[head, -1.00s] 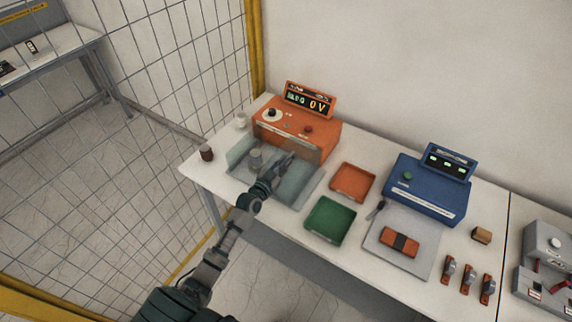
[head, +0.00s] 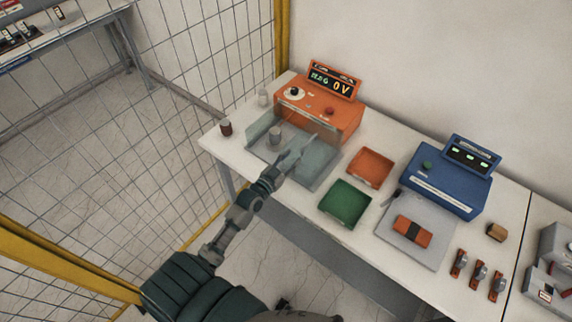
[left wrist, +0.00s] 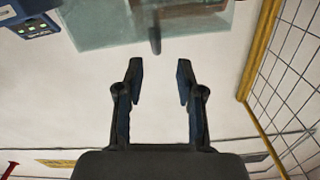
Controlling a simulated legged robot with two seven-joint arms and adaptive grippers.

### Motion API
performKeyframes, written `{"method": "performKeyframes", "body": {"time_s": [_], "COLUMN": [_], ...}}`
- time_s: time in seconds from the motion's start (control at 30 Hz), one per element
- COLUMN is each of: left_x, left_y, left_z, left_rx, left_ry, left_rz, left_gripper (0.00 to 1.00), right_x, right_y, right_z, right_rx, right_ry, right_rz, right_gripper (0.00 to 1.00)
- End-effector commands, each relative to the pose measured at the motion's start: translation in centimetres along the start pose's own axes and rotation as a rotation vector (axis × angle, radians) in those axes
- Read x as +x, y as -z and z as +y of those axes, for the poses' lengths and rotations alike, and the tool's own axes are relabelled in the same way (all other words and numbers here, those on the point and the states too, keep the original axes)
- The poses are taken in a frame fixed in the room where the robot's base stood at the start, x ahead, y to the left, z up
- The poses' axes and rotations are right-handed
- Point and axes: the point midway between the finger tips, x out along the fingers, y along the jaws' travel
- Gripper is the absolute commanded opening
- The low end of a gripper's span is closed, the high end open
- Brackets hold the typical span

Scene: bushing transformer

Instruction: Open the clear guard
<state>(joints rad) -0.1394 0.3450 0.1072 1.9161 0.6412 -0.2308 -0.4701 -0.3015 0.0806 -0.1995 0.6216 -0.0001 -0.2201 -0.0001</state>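The clear guard (head: 318,160) is a see-through greenish box in front of the orange tester (head: 322,114). It stands over a grey cylinder (head: 275,137). My left gripper (head: 292,158) is at the guard's front side in the head view; whether it touches the guard is unclear there. In the left wrist view, my left gripper (left wrist: 160,75) is open, with nothing between its fingers. The guard's pane (left wrist: 110,22) is beyond the fingertips, and a dark handle-like bar (left wrist: 154,34) lies just past the gap. My right gripper is not in view.
An orange tray (head: 370,167) and a green tray (head: 345,203) are right of the guard. A blue meter (head: 440,183) stands farther right, behind a grey mat with an orange-black block (head: 411,231). A brown jar (head: 225,128) stands at the left edge. Mesh fencing is at left.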

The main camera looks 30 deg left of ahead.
Motion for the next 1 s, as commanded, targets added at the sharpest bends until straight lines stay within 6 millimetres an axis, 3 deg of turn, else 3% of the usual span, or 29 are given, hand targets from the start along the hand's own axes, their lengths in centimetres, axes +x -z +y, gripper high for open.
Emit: {"method": "performKeyframes", "body": {"time_s": [0.1, 0.23, 0.8, 0.93, 1.0], "left_x": [-1.9, -3.0, -3.4, -4.1, -5.3], "left_y": [0.1, 0.2, 0.0, -1.2, -2.8], "left_z": [0.4, 0.7, 0.2, 2.4, 5.3], "left_rx": [0.003, 0.005, 0.000, -0.004, -0.011], "left_ry": [0.000, 0.000, -0.001, -0.046, -0.103], "left_rz": [-0.002, -0.001, -0.002, -0.071, -0.172], "left_gripper": [0.37, 0.37, 0.37, 0.37, 0.37], "right_x": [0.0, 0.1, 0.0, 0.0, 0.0], "right_y": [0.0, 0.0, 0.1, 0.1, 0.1], "right_z": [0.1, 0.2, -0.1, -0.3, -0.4], "right_rx": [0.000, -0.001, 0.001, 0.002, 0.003], "right_ry": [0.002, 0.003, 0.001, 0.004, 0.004], "right_rz": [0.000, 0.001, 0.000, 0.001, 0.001], "right_gripper": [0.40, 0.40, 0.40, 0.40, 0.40]}}
